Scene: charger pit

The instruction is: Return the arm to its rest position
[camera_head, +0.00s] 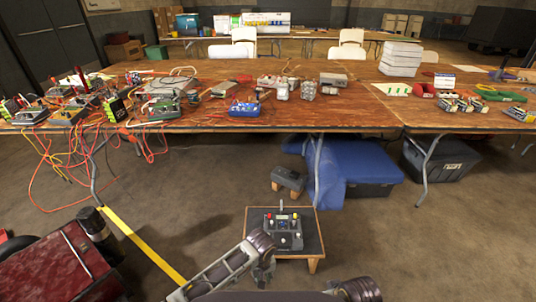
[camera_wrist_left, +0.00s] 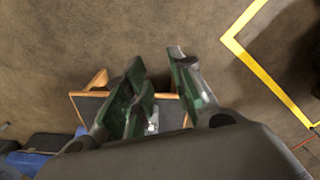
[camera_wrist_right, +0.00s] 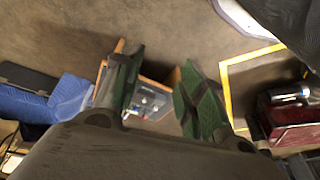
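My left arm (camera_head: 230,268) reaches in from the bottom left in the head view, in front of the small low table. My left gripper (camera_wrist_left: 156,60) shows in its wrist view with green-padded fingers spread and nothing between them. My right gripper (camera_wrist_right: 160,58) is also open and empty in its wrist view. In the head view only a small part of my right arm (camera_head: 358,290) shows at the bottom edge. Its gripper cannot be made out there.
A small low table (camera_head: 314,240) carries a grey control box (camera_head: 283,228) with coloured knobs, close to my left arm. A long wooden workbench (camera_head: 300,118) full of electronics and cables stands beyond. A red cabinet (camera_head: 55,270) is at lower left, beside yellow floor tape (camera_head: 145,245).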

